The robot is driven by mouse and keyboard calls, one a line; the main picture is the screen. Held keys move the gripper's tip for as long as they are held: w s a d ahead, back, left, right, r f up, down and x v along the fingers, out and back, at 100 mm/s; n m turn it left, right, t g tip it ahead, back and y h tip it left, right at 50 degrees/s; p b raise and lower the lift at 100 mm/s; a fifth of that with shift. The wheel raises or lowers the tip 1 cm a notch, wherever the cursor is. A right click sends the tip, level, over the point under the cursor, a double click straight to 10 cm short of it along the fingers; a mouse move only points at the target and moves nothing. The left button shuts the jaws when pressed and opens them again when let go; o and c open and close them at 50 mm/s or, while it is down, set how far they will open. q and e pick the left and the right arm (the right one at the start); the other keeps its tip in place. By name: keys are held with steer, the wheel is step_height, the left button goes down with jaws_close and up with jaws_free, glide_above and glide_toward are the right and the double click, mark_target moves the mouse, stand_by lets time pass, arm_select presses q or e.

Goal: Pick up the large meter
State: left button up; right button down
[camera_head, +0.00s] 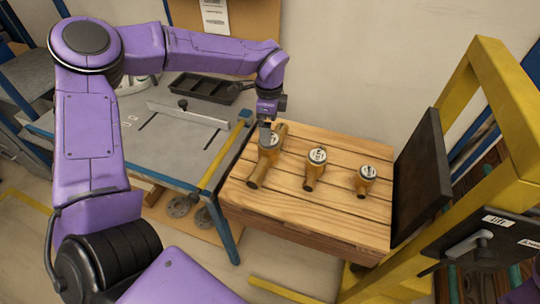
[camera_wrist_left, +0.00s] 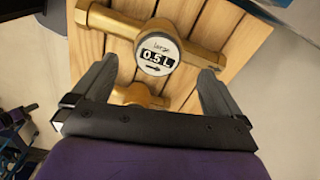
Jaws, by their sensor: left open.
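The large meter (camera_head: 267,160) is a brass pipe body with a round white dial, lying at the left end of a wooden slatted bench top. In the left wrist view the large meter (camera_wrist_left: 158,48) shows its dial, reading "large" and "0.5 L", between and beyond the fingertips. My left gripper (camera_head: 267,126) hangs just above the large meter's dial in the head view. In the left wrist view my left gripper (camera_wrist_left: 157,80) has its fingers spread wide with nothing held between them. My right gripper does not show.
A medium meter (camera_head: 315,168) and a small meter (camera_head: 366,180) stand to the right on the wooden bench (camera_head: 300,205). A grey worktable (camera_head: 165,150) with a black tray (camera_head: 205,88) is at left. A yellow frame (camera_head: 500,90) with a dark panel (camera_head: 421,170) borders the right side.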

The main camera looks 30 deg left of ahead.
mark_target(269, 150)
arm_select(q)
step_height(269, 150, down, 6)
steer(key=shift+s+d+b, duration=0.1)
steer(key=shift+b, duration=1.15)
steer(key=shift+r, duration=0.1)
steer(key=c, duration=1.7)
jaws_close()
steer(key=shift+r, duration=0.15)
